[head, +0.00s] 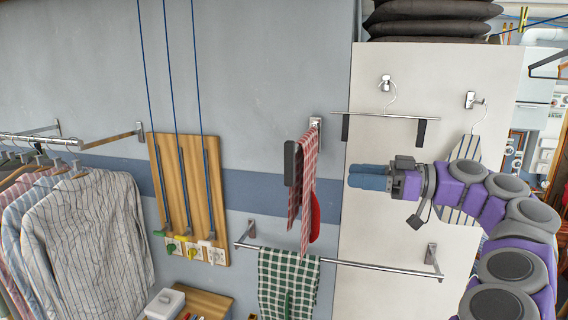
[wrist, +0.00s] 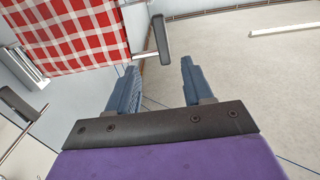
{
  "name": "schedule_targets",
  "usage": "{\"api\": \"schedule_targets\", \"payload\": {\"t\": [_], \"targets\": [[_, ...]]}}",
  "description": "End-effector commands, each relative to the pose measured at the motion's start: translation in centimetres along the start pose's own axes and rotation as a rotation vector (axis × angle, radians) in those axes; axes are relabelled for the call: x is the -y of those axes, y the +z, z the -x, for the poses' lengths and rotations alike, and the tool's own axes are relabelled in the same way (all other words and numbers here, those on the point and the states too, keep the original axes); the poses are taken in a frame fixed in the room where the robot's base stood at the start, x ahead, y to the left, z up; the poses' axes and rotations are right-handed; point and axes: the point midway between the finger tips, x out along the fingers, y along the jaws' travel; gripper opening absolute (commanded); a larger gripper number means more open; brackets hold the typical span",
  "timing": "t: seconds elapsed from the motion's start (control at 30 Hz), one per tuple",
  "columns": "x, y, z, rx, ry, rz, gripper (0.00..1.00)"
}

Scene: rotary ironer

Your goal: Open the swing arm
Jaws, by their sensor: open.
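The swing arm appears to be the short rail at the wall bracket (head: 316,124), with a red-and-white checked cloth (head: 306,190) draped over it. Its dark grey end piece (head: 292,163) sticks out toward the camera at the cloth's left. Most of the rail is hidden. My gripper (head: 350,178) is to the right of the cloth, apart from it, its blue fingers pointing left. In the wrist view the fingers (wrist: 158,70) are spread and empty. The checked cloth (wrist: 70,35) and the dark end piece (wrist: 162,40) show just beyond the left finger, with no clear contact.
A fixed rail (head: 375,268) with a green checked towel (head: 288,283) runs below. A hanger with dark clips (head: 385,116) and a striped item hang on the white panel (head: 365,220). Striped shirts (head: 85,245) and a wooden board (head: 188,205) are left.

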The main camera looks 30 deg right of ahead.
Motion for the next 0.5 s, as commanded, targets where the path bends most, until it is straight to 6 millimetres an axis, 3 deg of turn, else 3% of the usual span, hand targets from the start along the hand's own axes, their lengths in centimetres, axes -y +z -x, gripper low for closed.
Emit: {"api": "schedule_targets", "payload": {"t": [0.27,0.5], "targets": [[-0.1,0.0,-1.2,-0.005,0.005,0.005,0.51],[-0.2,0.1,-4.2,-0.003,0.001,0.002,0.51]]}}
